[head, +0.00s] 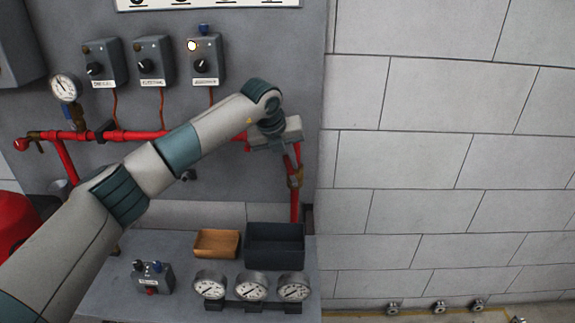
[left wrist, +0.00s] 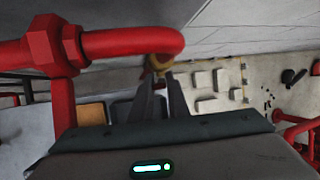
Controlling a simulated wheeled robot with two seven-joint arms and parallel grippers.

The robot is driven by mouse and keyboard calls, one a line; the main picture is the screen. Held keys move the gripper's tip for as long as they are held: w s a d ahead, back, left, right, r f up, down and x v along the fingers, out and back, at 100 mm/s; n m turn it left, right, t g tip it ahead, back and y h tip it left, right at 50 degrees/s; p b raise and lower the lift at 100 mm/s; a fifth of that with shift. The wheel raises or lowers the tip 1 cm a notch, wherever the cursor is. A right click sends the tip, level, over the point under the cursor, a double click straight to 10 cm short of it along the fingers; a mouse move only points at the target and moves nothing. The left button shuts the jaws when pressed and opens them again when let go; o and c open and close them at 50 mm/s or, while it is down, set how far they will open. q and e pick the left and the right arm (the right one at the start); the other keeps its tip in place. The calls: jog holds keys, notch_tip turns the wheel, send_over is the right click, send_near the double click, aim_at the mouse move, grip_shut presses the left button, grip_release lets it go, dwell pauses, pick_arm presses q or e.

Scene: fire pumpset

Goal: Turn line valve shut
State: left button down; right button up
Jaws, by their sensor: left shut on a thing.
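The red pipe (head: 140,134) runs along the grey panel and turns down at its right end. A brass-coloured valve (head: 295,178) sits on that downward stretch; it also shows in the left wrist view (left wrist: 158,62), just below the pipe bend. My left gripper (head: 286,150) is at the valve, just above its body in the head view. In the left wrist view its two fingers (left wrist: 162,78) reach to the valve and are shut on it. The valve's handle is mostly hidden by the gripper, so its angle cannot be told. My right gripper is in neither view.
A bench (head: 185,260) below holds an orange tray (head: 216,243), a dark bin (head: 275,246) and three gauges (head: 252,287). The block wall (head: 450,150) at right is clear.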

pick_arm(q)
jog(key=c, duration=1.7)
grip_release()
jog(key=shift+a, duration=0.1)
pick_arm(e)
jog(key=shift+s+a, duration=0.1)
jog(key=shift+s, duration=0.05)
